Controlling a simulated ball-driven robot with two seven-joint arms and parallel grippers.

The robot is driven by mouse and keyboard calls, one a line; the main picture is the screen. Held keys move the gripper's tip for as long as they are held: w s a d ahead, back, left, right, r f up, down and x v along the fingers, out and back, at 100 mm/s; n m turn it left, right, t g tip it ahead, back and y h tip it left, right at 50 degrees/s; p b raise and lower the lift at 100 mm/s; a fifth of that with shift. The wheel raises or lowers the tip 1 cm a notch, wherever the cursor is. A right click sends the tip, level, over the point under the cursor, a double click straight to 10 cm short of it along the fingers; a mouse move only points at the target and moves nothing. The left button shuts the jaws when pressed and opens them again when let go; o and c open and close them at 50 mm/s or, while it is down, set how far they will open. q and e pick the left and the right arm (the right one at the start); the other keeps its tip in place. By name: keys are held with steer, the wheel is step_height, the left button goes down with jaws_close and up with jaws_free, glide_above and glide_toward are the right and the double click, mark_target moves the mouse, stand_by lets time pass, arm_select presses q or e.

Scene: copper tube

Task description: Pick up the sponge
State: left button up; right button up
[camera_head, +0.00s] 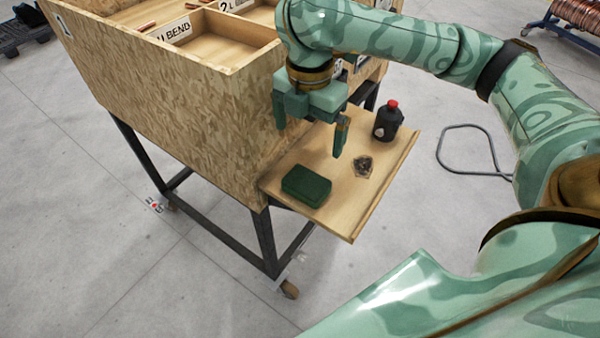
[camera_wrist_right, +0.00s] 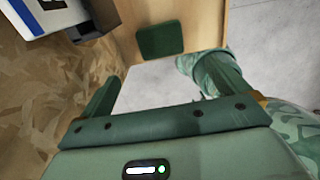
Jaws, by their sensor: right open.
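The sponge (camera_head: 306,186) is a dark green block lying flat on the wooden side shelf, near its front-left corner. It also shows in the right wrist view (camera_wrist_right: 161,40) at the upper middle, beyond the fingers. My right gripper (camera_head: 309,141) is open and empty, with its fingers pointing down above the shelf, behind the sponge and apart from it. In the right wrist view its two fingers stand wide apart. My left gripper is not in view.
The shelf (camera_head: 375,201) also holds a black bottle with a red cap (camera_head: 388,120) and a small dark clump (camera_head: 364,166). The tall chipboard bin (camera_head: 180,110) walls the shelf's left side. A grey hose (camera_head: 470,172) lies on the floor at right.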

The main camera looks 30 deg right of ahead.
steer(key=b, duration=0.4)
glide_above(307, 181)
step_height(307, 181, down, 9)
steer(key=shift+w+r, duration=0.1)
steer(key=shift+r, duration=0.1)
steer(key=shift+f+b, duration=0.3)
steer(key=shift+f, duration=0.15)
step_height(307, 181, down, 5)
steer(key=b, duration=0.3)
steer(key=shift+b, duration=0.35)
steer(key=shift+r, duration=0.2)
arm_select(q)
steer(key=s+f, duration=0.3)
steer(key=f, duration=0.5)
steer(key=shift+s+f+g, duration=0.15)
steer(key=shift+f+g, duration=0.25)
arm_select(e)
steer(key=c, duration=0.8)
